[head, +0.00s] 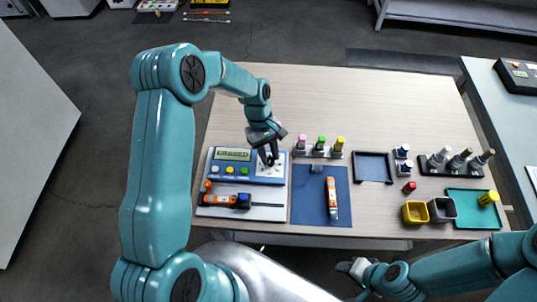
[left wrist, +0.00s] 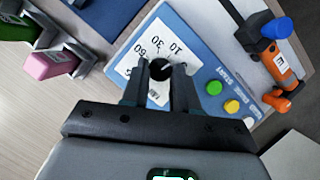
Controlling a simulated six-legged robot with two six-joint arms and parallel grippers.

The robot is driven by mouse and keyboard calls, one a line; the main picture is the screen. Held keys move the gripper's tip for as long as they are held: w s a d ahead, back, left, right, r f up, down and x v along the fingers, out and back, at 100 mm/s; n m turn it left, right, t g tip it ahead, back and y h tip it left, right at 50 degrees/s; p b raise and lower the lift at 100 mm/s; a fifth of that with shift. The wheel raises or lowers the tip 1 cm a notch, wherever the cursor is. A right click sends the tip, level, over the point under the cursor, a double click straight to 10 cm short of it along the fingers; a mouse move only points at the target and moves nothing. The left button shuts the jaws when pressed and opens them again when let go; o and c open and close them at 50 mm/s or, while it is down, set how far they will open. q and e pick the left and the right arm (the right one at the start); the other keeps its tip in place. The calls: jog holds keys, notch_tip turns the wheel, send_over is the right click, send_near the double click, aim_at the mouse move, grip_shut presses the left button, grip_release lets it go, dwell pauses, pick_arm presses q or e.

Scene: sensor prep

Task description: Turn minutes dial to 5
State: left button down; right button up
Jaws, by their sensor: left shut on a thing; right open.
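A blue device (head: 212,178) sits at the left of the table, with a display (head: 233,154) that seems to read "ERASED" and a row of coloured buttons. On its white scale plate (left wrist: 131,63) is a black minutes dial (left wrist: 160,68); numbers such as 10, 30 and 50 show around it, upside down. My left gripper (left wrist: 160,80) is shut on the dial, a finger on each side. In the head view my left gripper (head: 270,160) hides most of the dial, and I cannot read its setting. My right gripper (head: 350,268) is open and empty, off the table's front edge.
An orange tool (head: 225,199) lies on a pale tray before the device. A blue mat (head: 310,205) holds another orange tool (head: 332,197). Yellow (head: 414,212) and grey bins stand right. The table's back is clear.

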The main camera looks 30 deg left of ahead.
pick_arm(q)
jog(key=m, duration=0.1)
jog(key=m+g+b, duration=0.1)
jog(key=m, duration=0.1)
jog(key=shift+w+d+f+y+b, duration=0.1)
jog(key=shift+w+d+y+b, duration=0.05)
jog(key=shift+y+b, duration=0.2)
jog(key=shift+m+g+y+b, duration=0.3)
jog(key=shift+m+y+b, duration=0.25)
jog(key=shift+m, duration=1.05)
jog(key=shift+d, duration=0.1)
jog(key=c, duration=0.9)
grip_release()
jog(key=shift+o, duration=0.2)
jog(key=v, duration=1.6)
jog(key=shift+r, duration=0.3)
jog(key=shift+w, duration=0.15)
